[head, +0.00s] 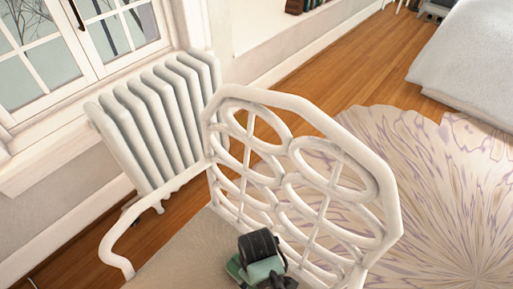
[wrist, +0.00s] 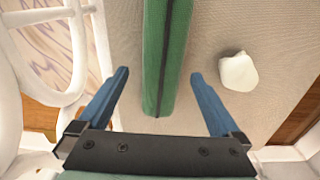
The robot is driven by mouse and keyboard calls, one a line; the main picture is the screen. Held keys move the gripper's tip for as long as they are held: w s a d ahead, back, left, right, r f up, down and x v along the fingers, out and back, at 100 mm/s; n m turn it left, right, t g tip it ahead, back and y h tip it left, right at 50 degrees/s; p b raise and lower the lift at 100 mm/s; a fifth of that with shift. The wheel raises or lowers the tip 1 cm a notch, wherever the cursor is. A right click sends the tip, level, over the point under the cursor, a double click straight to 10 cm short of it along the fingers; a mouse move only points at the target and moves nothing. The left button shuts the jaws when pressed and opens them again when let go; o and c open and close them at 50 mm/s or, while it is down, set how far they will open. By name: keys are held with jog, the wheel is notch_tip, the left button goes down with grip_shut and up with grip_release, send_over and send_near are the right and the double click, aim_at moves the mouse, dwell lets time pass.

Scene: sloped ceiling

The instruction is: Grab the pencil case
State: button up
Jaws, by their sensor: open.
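The pencil case is a long green case (wrist: 168,45) with a dark zip line. It lies on the beige seat of the white chair in the wrist view, running from the top edge down to between my fingers. My gripper (wrist: 160,73) is open, with one blue finger on each side of the near end of the case and a gap on both sides. I cannot tell whether the fingertips are above the case or level with it. In the head view my arm's end shows at the bottom over the seat, and I cannot make out the case there.
The white chair (head: 390,205) has an openwork back and a curved armrest. A small whitish lump (wrist: 238,72) lies on the seat (wrist: 215,30) right of the case. A radiator (head: 160,120) stands behind the chair, a round patterned rug (head: 450,190) to its right.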

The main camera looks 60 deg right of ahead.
jog(key=f+b, duration=0.2)
jog(key=f, duration=0.3)
jog(key=shift+a+f, duration=0.15)
jog(key=shift+a, duration=0.05)
jog(key=c, duration=1.5)
jog(key=shift+o, duration=0.2)
